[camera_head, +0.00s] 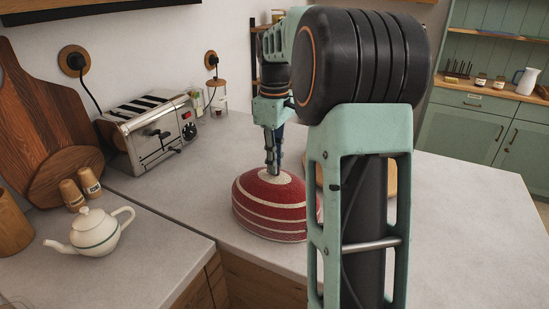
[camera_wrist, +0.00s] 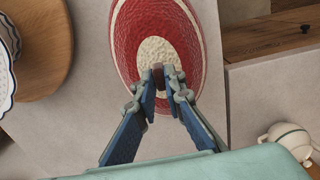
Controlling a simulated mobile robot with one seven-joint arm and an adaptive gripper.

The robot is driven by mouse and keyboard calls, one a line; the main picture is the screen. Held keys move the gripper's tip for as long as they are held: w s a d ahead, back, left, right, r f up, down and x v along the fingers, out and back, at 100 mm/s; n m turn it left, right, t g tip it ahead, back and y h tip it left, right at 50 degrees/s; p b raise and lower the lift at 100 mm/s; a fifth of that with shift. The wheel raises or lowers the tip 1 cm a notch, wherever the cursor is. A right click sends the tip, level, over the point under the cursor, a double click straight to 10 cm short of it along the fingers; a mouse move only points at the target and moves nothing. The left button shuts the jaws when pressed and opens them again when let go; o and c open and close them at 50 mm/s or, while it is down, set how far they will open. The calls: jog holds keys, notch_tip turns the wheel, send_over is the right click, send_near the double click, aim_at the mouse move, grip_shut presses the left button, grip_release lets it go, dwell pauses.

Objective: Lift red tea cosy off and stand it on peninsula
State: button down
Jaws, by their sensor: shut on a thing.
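The red tea cosy (camera_head: 268,205) with cream stripes and a cream top is on or just over the grey peninsula top (camera_head: 450,220); I cannot tell if its base touches. My gripper (camera_head: 273,168) points down at its top. In the wrist view my gripper (camera_wrist: 161,78) is shut on the small brown knob at the middle of the red tea cosy (camera_wrist: 140,35). A white teapot (camera_head: 91,232) stands uncovered on the left counter; part of it shows in the wrist view (camera_wrist: 288,135). My arm hides part of the peninsula.
A toaster (camera_head: 154,130) stands behind the cosy to the left. Salt and pepper shakers (camera_head: 80,190) and wooden boards (camera_head: 62,150) are near the teapot. A round wooden board (camera_wrist: 38,45) lies beside the cosy. The peninsula's right side is clear.

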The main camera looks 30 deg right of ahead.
jog(key=shift+f, duration=0.15)
jog(key=c, duration=1.9)
grip_release()
jog(key=shift+c, duration=0.2)
notch_tip(320, 180, up, 12)
